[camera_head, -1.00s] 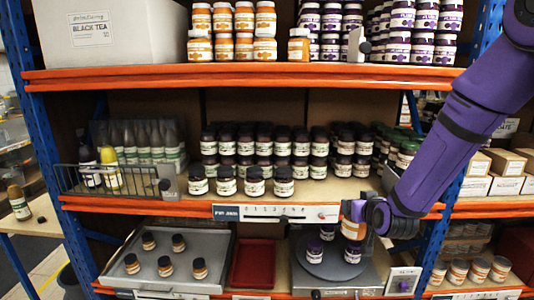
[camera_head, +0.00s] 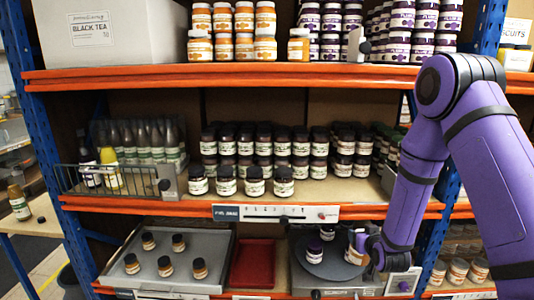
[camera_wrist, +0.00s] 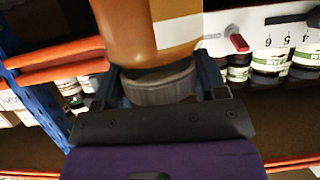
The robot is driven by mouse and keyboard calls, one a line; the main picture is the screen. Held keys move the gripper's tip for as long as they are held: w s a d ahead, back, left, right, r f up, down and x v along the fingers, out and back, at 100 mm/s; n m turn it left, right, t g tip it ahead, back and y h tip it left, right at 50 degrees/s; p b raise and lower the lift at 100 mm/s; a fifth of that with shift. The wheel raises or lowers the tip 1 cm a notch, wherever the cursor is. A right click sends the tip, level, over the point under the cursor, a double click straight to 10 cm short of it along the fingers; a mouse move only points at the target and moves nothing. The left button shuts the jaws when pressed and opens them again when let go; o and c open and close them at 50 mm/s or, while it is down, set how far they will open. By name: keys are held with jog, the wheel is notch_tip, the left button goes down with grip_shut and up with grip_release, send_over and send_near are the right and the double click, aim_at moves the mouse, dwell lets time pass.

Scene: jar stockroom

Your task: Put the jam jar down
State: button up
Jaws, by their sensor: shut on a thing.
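My gripper (camera_head: 362,240) is shut on an amber jam jar with a pale label (camera_head: 354,256), low at the right of the rack. In the wrist view the jar's amber body (camera_wrist: 130,30) shows large, with its grey lid (camera_wrist: 158,84) between the two fingers (camera_wrist: 165,90). The jar is over or at the right side of a dark round turntable (camera_head: 322,272). I cannot tell whether its base touches. Two dark-lidded jars stand on the turntable, one in front (camera_head: 314,251) and one behind (camera_head: 327,233).
A grey tray (camera_head: 205,278) with several small jars and an empty red tray (camera_head: 252,264) lie to the left. An orange shelf edge (camera_head: 130,207) with a slider panel (camera_head: 275,213) runs above. A blue post (camera_head: 431,240) is close on the right.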

aim_at(364, 261)
jog(key=shift+r, duration=0.2)
jog(key=s+f, duration=0.1)
jog(key=f, duration=0.1)
jog(key=s+f, duration=0.4)
jog(key=shift+s+f, duration=0.2)
jog(key=shift+f, duration=0.2)
dwell(0.7)
